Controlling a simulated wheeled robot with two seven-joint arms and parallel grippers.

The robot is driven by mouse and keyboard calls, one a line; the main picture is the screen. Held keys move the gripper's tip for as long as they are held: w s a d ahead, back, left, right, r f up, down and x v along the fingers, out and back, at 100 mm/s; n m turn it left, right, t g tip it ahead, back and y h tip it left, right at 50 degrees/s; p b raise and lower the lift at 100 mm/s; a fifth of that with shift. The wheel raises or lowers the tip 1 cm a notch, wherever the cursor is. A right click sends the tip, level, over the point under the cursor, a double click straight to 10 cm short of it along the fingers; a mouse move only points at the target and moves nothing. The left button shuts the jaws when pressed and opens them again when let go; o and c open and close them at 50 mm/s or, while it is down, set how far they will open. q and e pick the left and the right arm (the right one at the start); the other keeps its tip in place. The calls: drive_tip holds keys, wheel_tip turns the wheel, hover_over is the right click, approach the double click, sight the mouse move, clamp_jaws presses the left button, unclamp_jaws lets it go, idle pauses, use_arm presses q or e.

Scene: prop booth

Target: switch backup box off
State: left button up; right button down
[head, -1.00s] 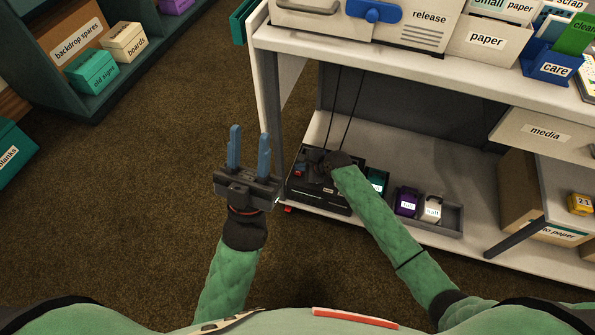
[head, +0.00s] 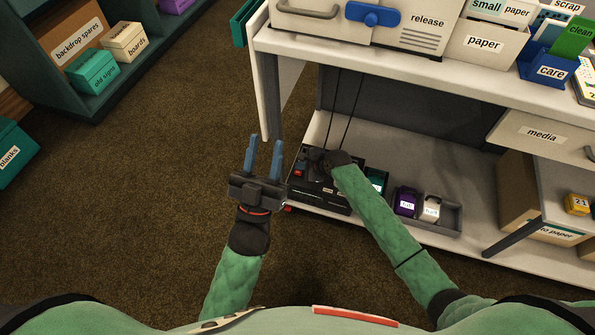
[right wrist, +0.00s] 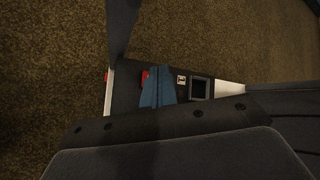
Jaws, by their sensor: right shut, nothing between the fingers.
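The dark box (head: 318,198), which I take to be the backup box, sits on the low shelf with two cords rising behind it. A red switch (head: 300,171) shows at its left; it also shows in the right wrist view (right wrist: 145,78), partly hidden by my fingers. My right gripper (head: 322,168) is over the box; its fingertips are hard to see in the head view. In the right wrist view, its blue fingers (right wrist: 157,88) are shut and empty, close beside the switch; contact is unclear. My left gripper (head: 264,157) is open and empty, left of the box.
A grey tray (head: 450,228) with teal, purple (head: 406,202) and white (head: 431,207) containers stands right of the box. The shelf's white upright (head: 266,105) and upper counter (head: 400,62) enclose the space.

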sight(301, 174)
drive_tip(key=shift+r+p, duration=0.55)
drive_tip(key=shift+p, duration=0.1)
drive_tip(key=shift+r, duration=0.2)
use_arm(q)
drive_tip(key=shift+w+d+f+g+y+p, duration=0.9)
drive_tip(key=shift+f+g, duration=3.3)
drive_tip(key=shift+f, duration=7.1)
use_arm(e)
drive_tip(key=shift+r+b, duration=0.25)
drive_tip(key=shift+b, duration=0.15)
drive_tip(key=shift+r, duration=0.2)
drive_tip(key=shift+r+p, duration=0.25)
drive_tip(key=shift+p, duration=0.3)
drive_tip(key=shift+r, duration=0.2)
use_arm(q)
drive_tip(key=s+f+g+y, duration=0.1)
drive_tip(key=s+f+g, duration=0.3)
drive_tip(key=f, duration=0.6)
drive_tip(key=s+f+g, duration=0.4)
drive_tip(key=f, duration=0.7)
drive_tip(key=shift+s+a+f+n+y+p, duration=0.15)
drive_tip(key=shift+a+f+n+y+p, duration=0.15)
drive_tip(key=shift+y+p, duration=0.15)
use_arm(e)
drive_tip(key=shift+r, duration=0.2)
